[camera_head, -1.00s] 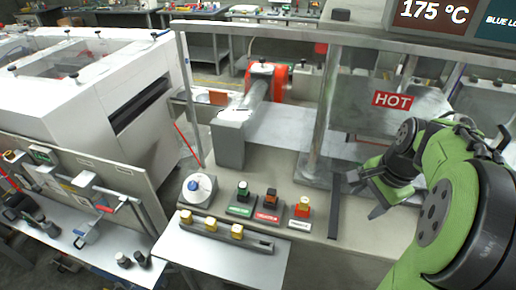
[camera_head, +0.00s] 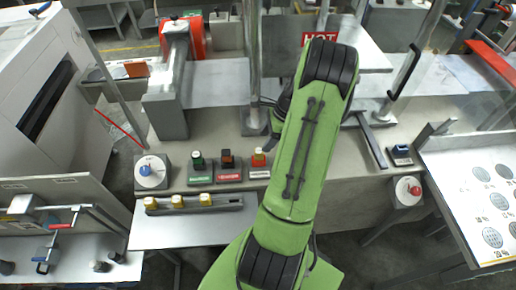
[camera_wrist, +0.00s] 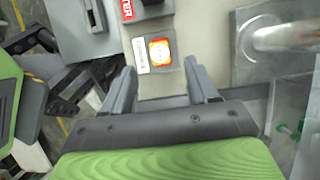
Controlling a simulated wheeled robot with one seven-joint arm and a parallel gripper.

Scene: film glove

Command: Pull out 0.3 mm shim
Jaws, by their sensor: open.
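No part can be read as a 0.3 mm shim; the small labels are illegible. Three labelled blocks stand on the bench: one with a green top (camera_head: 198,160), one with a dark and orange top (camera_head: 227,158) and one with a yellow and red top (camera_head: 258,158). In the head view, my arm hides most of the gripper.
A white and blue dial (camera_head: 150,171) stands left of the blocks. A metal post (camera_head: 253,110) rises behind them, close to my gripper. A dark bar (camera_head: 371,142) lies on the bench to the right. A red button box (camera_head: 408,190) and a patterned panel (camera_head: 475,200) are farther right.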

